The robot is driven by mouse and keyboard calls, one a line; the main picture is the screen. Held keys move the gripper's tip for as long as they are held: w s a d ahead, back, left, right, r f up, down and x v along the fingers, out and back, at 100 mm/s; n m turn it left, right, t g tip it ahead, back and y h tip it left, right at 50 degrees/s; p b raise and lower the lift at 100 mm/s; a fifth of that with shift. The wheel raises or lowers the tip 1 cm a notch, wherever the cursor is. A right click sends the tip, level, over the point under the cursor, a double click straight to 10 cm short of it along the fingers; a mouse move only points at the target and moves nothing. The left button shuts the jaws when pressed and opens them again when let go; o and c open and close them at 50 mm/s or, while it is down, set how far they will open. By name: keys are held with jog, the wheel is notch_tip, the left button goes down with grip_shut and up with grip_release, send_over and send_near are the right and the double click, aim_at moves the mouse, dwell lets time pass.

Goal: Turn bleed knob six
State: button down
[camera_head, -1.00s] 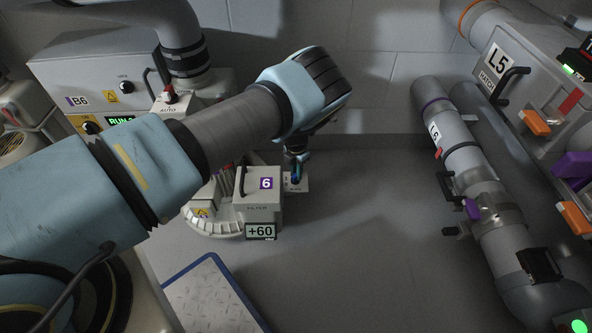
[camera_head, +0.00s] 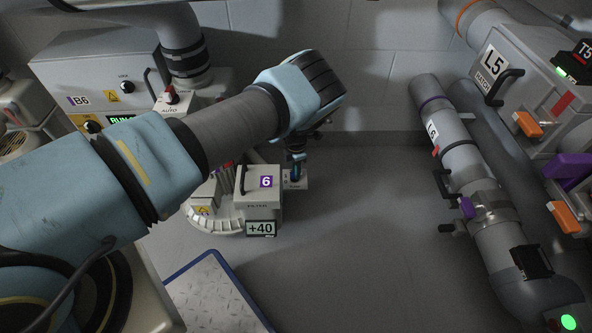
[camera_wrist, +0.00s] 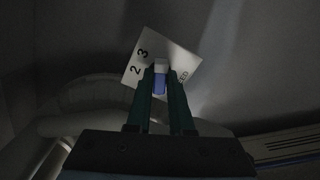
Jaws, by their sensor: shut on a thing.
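The bleed knob (camera_wrist: 160,82) is a small blue-violet piece with a pale end. In the wrist view it sits between the fingers of my gripper (camera_wrist: 160,92), which is shut on it. A white plate (camera_wrist: 178,54) with the numbers 2 and 3 lies behind the knob, tilted in that view. In the head view my gripper (camera_head: 297,172) points down beside the grey filter box (camera_head: 258,190) marked with a purple 6. The box's display (camera_head: 261,228) reads +40. My fingers hide most of the knob in the head view.
A large pipe marked L6 (camera_head: 455,150) with valve handles runs along the right. A grey box marked L5 (camera_head: 500,70) is above it. A blue-edged plate (camera_head: 215,295) lies at the front. The floor between the filter box and the pipe is clear.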

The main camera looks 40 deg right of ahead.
jog(key=c, duration=0.8)
grip_release()
notch_tip(320, 180, up, 8)
jog(key=shift+f+p, duration=0.25)
jog(key=shift+p, duration=0.6)
